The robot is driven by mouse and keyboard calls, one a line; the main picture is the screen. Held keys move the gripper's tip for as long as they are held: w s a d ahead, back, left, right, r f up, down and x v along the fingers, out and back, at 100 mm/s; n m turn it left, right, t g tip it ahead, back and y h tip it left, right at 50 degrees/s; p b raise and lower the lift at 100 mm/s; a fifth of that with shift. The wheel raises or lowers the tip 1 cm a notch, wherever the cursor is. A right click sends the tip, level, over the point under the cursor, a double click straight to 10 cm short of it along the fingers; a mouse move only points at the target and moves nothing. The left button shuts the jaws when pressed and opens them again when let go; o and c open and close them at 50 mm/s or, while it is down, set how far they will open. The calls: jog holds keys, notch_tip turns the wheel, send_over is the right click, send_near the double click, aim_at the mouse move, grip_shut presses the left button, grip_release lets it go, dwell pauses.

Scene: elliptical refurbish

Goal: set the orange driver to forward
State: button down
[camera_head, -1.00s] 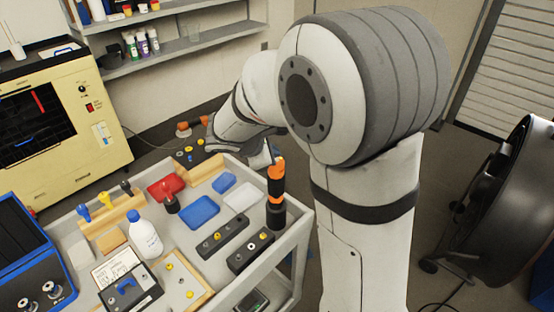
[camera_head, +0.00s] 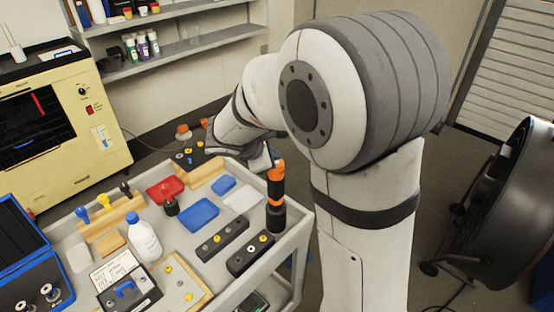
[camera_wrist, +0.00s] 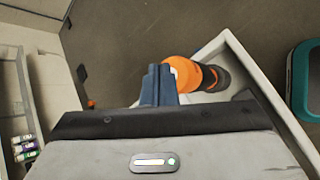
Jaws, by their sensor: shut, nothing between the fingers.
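The orange driver (camera_head: 276,183), orange with black bands and a dark base, stands upright at the right edge of the grey cart top. It also shows in the wrist view (camera_wrist: 184,72), close beside and partly behind the fingers. My gripper (camera_wrist: 158,72) is shut, with its blue-grey fingertips together and nothing between them. In the wrist view the fingertips overlap the driver's left side; I cannot tell whether they touch it. In the head view my gripper (camera_head: 268,152) is mostly hidden by my arm and shows just above the driver's top. The driver's direction switch is not discernible.
A yellow machine (camera_head: 65,110) stands left, a black fan (camera_head: 500,215) right. Floor lies beyond the cart's rim.

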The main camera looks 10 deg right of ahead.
jog(key=shift+r+p, duration=0.35)
jog(key=shift+r, duration=0.3)
notch_tip(320, 180, up, 6)
jog(key=p, duration=0.4)
jog(key=shift+s, duration=0.1)
dwell(0.3)
jog(key=s+d+m+g+y+b, duration=0.1)
jog(key=s+m+y, duration=0.6)
jog(key=s+m, duration=1)
jog(key=s+f+g+b, duration=0.1)
jog(key=s, duration=0.6)
jog(key=shift+s+g+b, duration=0.25)
jog(key=shift+g+b, duration=0.05)
jog(key=shift+b, duration=0.1)
